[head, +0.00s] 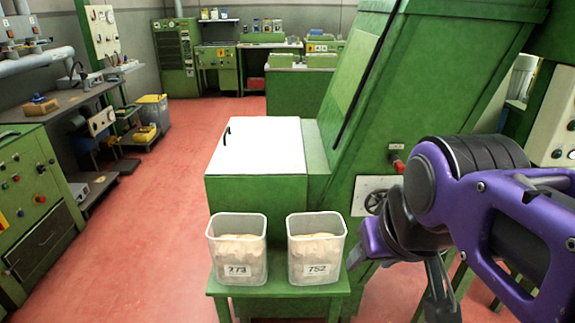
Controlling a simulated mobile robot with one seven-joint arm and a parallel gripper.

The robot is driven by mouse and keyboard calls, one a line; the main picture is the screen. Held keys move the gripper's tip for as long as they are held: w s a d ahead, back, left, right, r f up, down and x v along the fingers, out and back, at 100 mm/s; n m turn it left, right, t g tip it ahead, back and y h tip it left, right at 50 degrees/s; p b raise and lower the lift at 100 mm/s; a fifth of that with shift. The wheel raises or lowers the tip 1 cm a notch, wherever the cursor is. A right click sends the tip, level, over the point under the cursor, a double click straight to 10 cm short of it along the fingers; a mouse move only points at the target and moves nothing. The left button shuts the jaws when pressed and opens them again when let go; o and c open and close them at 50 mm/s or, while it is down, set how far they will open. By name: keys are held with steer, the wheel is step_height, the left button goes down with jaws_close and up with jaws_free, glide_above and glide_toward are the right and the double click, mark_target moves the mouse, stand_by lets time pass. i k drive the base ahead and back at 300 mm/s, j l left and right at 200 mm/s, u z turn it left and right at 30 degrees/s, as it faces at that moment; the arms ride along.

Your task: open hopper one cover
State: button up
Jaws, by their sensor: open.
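A flat white cover (256,145) with a small dark handle (227,133) at its left edge lies closed on a green hopper box (255,190) in the middle of the head view. No number shows on the box, so I cannot tell from a label which hopper it is. My gripper (405,280) is at the lower right, on my purple arm. Its fingers are spread apart and empty, and they point downward. It is to the right of the cover and apart from it. The inside of the hopper is hidden by the cover.
A tall slanted green machine (410,90) rises behind and right. Red floor (130,220) is clear at left.

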mark_target(261, 145)
steer(key=u, duration=0.4)
steer(key=i+j+u, duration=0.15)
steer(key=j, duration=0.25)
steer(key=i+j+u, duration=0.15)
steer(key=j, duration=0.2)
steer(key=i+j+u, duration=0.2)
steer(key=j, duration=0.15)
steer(key=j+u, duration=0.15)
steer(key=j, duration=0.2)
steer(key=i+j+u, duration=0.5)
steer(key=i, duration=0.25)
steer(key=i+j+z, duration=0.25)
steer(key=i, duration=0.25)
steer(key=i+j+z, duration=0.15)
steer(key=i+z, duration=0.15)
steer(key=i, duration=0.2)
steer(key=i+z, duration=0.2)
steer(key=z, duration=0.2)
steer(key=i+z, duration=0.2)
steer(key=z, duration=0.15)
steer(key=i+j+z, duration=0.15)
steer(key=z, duration=0.25)
steer(key=i+z, duration=0.2)
steer(key=z, duration=0.15)
steer(key=i+j+z, duration=0.15)
steer(key=z, duration=0.2)
steer(key=i+j+z, duration=0.15)
steer(key=z, duration=0.2)
